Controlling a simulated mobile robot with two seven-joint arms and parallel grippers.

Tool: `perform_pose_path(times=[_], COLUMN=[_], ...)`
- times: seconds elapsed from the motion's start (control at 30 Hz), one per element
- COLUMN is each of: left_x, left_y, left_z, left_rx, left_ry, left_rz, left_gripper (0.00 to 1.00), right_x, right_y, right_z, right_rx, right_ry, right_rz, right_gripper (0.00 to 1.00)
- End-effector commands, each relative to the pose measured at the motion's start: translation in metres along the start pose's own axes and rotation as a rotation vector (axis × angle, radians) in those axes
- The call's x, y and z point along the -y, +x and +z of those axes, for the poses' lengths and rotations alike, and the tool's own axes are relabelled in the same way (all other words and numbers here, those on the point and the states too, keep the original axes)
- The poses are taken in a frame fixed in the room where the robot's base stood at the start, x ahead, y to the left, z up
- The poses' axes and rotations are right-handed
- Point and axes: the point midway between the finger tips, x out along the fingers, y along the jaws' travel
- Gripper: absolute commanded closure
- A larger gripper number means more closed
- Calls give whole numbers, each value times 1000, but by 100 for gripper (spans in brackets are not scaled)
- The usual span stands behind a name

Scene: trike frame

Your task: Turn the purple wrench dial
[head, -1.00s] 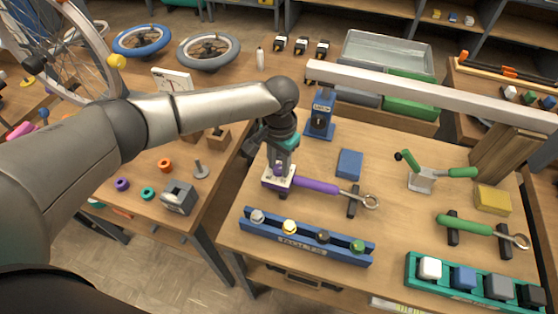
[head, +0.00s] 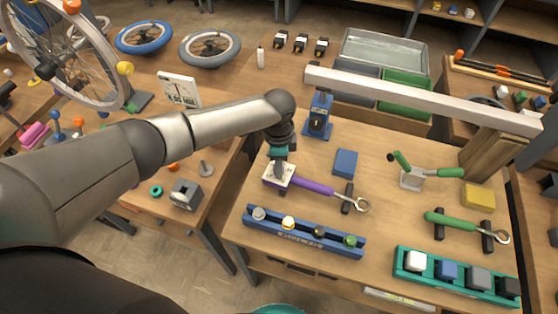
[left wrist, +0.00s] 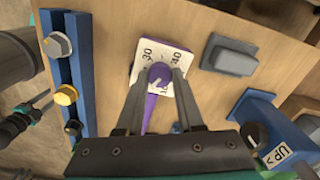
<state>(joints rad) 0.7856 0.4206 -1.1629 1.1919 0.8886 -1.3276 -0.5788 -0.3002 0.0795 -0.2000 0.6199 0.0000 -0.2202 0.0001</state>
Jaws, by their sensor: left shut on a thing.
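The purple wrench (head: 313,187) lies on the workbench, its ring end (head: 357,205) resting on a dark support at right. At its left end is a white dial plate (head: 270,180), marked 30 and 40 in the left wrist view (left wrist: 176,82). A round purple dial knob (left wrist: 159,73) sits on the plate. My left gripper (head: 279,180) points down over the plate. Its two fingers are shut on the knob, one on each side, in the left wrist view (left wrist: 160,80). In the head view the gripper hides the knob. My right gripper is not in view.
A blue rack (head: 300,236) of several bolts stands in front of the dial. A green wrench (head: 455,220) lies at right. A pale beam (head: 420,97) crosses the back.

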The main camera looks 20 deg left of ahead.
Motion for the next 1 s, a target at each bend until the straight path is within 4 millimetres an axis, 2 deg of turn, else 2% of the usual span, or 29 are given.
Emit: perform_pose_path(times=[0.67, 1.0], left_x=[0, 0], left_y=[0, 0], left_z=[0, 0], left_rx=[-16, -16], left_ry=[635, 669], left_rz=[-3, -3], left_gripper=[100, 100], right_x=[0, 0], right_y=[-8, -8], right_z=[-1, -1], right_rx=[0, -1], right_ry=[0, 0], right_rz=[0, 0], right_gripper=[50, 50])
